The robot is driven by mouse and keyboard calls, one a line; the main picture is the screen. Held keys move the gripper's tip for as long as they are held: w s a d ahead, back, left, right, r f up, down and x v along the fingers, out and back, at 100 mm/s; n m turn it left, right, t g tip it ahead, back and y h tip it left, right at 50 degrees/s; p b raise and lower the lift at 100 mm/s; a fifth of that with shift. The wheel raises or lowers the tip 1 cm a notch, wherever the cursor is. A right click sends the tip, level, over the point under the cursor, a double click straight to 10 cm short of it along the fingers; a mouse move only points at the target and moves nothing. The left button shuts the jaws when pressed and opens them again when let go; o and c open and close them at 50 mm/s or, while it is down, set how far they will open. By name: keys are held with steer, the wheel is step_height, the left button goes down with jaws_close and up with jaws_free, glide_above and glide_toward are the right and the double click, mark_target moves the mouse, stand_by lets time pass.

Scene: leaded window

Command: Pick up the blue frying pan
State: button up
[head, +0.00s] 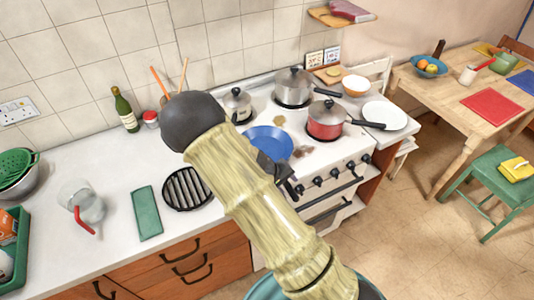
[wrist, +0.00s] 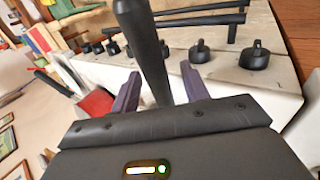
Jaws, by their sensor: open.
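The blue frying pan (head: 268,140) lies flat on the front left of the stove top in the head view. In the wrist view, a thick black rod, which looks like the pan's handle (wrist: 143,40), runs down between the two purple fingers of my gripper (wrist: 161,72). The fingers stand apart on either side of it, with gaps showing. The pan's blue body is out of the wrist view.
A red pot (head: 326,122), a steel pot (head: 293,88) and a small lidded pot (head: 237,103) stand on the stove around the pan. Black knobs (wrist: 200,52) line the stove front near my gripper. A black grate (head: 187,189) lies on the counter to the left.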

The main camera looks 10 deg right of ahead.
jaws_close()
steer(key=shift+w, duration=0.1)
stand_by(0.4)
steer(key=shift+r, duration=0.45)
step_height(320, 180, up, 9)
steer(key=shift+r+b, duration=0.1)
steer(key=shift+b, duration=0.75)
